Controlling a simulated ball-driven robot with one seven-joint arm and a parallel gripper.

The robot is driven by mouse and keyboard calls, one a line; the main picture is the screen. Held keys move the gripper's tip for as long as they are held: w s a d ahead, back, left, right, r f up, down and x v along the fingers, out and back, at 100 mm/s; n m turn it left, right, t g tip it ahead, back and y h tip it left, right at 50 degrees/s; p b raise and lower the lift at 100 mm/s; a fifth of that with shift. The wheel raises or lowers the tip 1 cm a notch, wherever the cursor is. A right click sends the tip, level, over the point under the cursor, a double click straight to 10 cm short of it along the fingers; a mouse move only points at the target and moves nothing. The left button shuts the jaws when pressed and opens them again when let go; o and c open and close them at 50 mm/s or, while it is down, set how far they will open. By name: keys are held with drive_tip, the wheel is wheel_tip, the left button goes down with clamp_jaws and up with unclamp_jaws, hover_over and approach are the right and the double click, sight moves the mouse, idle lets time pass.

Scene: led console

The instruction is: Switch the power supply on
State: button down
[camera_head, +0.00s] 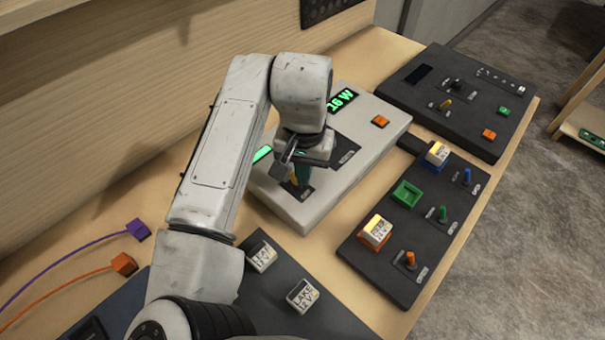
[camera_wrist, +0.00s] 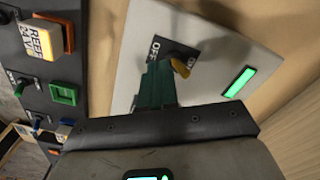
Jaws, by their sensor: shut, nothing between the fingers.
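The power supply (camera_head: 370,150) is a light grey box in the middle of the bench, with a lit green display reading about "16 W". Its yellow-orange switch lever (camera_wrist: 180,67) sits on a dark plate marked OFF and ON, and it leans to the ON side. A green light bar (camera_wrist: 240,82) on the box is lit. My gripper (camera_wrist: 158,72) has teal fingers, shut and empty, just beside the lever on the OFF side. I cannot tell whether they touch it. In the head view, my gripper (camera_head: 304,173) partly hides the lever.
A dark panel (camera_head: 345,250) with coloured blocks, a green socket and small switches lies to the right. Another dark console (camera_head: 455,75) stands at the back right. Labelled blocks (camera_head: 302,295) are in front. Purple (camera_head: 138,229) and orange (camera_head: 123,263) cable plugs lie at left.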

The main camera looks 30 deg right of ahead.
drive_tip(key=r+p, duration=0.4)
drive_tip(key=r, duration=0.1)
drive_tip(key=shift+s+d+r, duration=0.1)
drive_tip(key=shift+s+r, duration=0.1)
drive_tip(key=shift+s, duration=0.1)
idle(0.5)
